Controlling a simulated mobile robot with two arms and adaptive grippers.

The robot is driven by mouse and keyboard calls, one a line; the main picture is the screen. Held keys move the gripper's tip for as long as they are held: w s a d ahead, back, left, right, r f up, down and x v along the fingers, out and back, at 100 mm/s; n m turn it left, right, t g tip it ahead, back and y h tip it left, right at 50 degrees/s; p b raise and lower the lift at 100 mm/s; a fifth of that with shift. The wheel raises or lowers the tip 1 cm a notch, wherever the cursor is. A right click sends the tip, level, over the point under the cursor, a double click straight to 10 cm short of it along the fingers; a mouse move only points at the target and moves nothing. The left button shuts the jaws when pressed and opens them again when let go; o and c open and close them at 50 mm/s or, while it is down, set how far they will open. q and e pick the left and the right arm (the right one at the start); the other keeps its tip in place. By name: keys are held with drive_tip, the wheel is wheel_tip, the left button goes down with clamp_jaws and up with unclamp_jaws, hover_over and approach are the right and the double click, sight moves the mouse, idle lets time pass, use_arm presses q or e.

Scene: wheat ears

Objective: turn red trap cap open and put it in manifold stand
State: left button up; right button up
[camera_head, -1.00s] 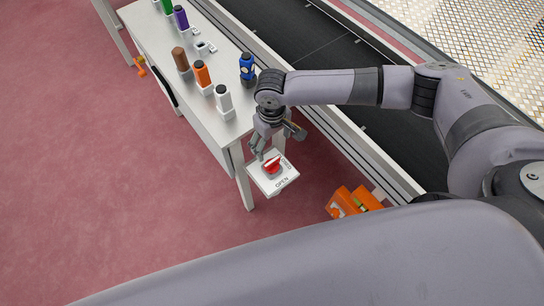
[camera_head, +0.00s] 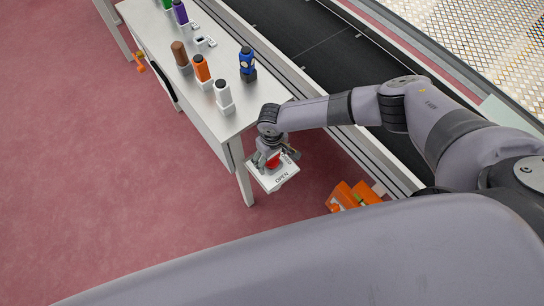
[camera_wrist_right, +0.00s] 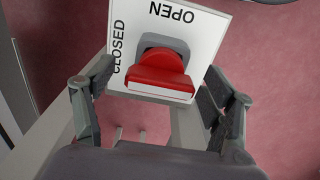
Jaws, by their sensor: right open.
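The red trap cap (camera_head: 273,161) sits on a white plate (camera_head: 280,184) marked OPEN, beside the near end of the table. In the right wrist view the red cap (camera_wrist_right: 160,77) has a raised bar and sits on a grey base; the white plate (camera_wrist_right: 205,30) reads OPEN and CLOSED. My right gripper (camera_head: 272,163) is over the cap, with its fingers open on either side of it. In the wrist view the gripper (camera_wrist_right: 158,100) shows a gap between each finger and the cap. My left gripper is out of view. I cannot identify the manifold stand for certain.
The metal table (camera_head: 200,105) holds several coloured bottles in white holders, among them a blue one (camera_head: 247,65), a white one (camera_head: 223,94) and an orange one (camera_head: 201,69). An orange object (camera_head: 350,196) is right of the plate. A dark conveyor (camera_head: 330,50) runs behind the table.

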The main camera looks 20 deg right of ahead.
drive_tip(key=shift+c, duration=0.3)
drive_tip(key=c, duration=1.6)
drive_tip(key=n, duration=0.4)
drive_tip(key=shift+b, duration=0.3)
drive_tip(key=shift+n, duration=1.5)
drive_tip(key=n, duration=0.3)
drive_tip(key=shift+b, duration=0.35)
drive_tip(key=n, duration=0.4)
